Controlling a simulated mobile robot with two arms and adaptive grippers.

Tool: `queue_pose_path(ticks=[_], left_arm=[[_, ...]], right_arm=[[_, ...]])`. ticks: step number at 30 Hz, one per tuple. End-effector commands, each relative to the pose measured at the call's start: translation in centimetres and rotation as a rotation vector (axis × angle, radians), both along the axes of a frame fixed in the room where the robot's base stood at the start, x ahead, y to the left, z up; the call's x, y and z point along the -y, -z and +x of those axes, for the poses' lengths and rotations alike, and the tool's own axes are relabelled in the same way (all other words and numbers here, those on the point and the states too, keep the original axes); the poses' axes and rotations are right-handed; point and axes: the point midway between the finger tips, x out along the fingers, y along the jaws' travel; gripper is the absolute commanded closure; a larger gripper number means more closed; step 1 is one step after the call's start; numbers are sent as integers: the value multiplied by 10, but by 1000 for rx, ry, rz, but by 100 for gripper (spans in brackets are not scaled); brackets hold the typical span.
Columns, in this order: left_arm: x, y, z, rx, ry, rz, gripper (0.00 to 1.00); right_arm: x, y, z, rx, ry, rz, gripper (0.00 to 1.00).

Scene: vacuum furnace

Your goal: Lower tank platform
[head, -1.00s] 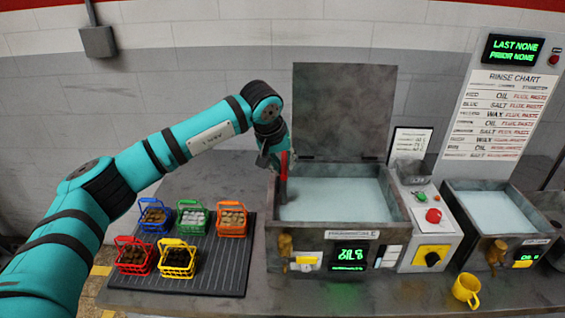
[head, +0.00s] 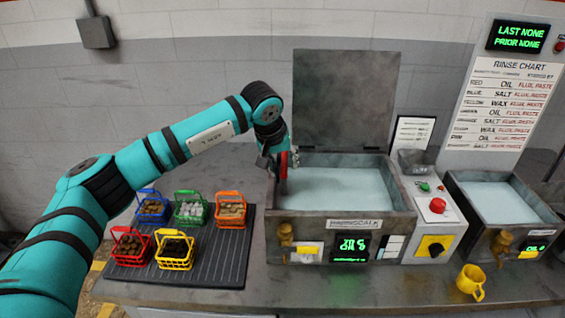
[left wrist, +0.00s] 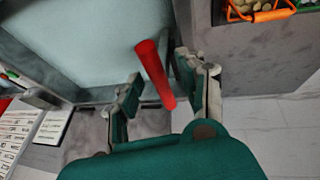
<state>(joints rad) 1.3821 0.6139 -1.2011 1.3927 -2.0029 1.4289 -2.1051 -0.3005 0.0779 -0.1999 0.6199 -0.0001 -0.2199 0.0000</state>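The square tank (head: 402,208) stands on the bench, full of pale blue liquid (head: 338,190), with its dark lid (head: 345,97) raised behind. I cannot make out a separate platform in it. A red handle (head: 283,172) stands at the tank's left side. My left gripper (head: 274,158) is at this handle. In the left wrist view the red handle (left wrist: 155,75) lies between the fingers of my left gripper (left wrist: 163,88), with gaps seen on both sides. The fingers are apart. My right gripper is not in view.
Several coloured baskets (head: 180,249) stand on a black ribbed mat (head: 222,272) left of the tank. A control panel (head: 436,206) with a red button stands at its right, then a smaller tank (head: 520,222). A yellow mug (head: 470,282) stands at the front right.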

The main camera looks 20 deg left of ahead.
Motion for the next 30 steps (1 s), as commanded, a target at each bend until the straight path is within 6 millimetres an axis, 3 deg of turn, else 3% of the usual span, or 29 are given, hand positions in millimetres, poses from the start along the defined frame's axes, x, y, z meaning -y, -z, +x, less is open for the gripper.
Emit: queue_pose_path(ticks=[8, 21, 30], left_arm=[[-1, -14, -4, 6, 0, -3, 60], [-7, -91, -40, 5, 1, -1, 60], [-9, -109, -49, -1, -1, -1, 60]], right_arm=[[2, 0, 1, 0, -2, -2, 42], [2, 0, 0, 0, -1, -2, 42], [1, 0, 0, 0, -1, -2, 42]])
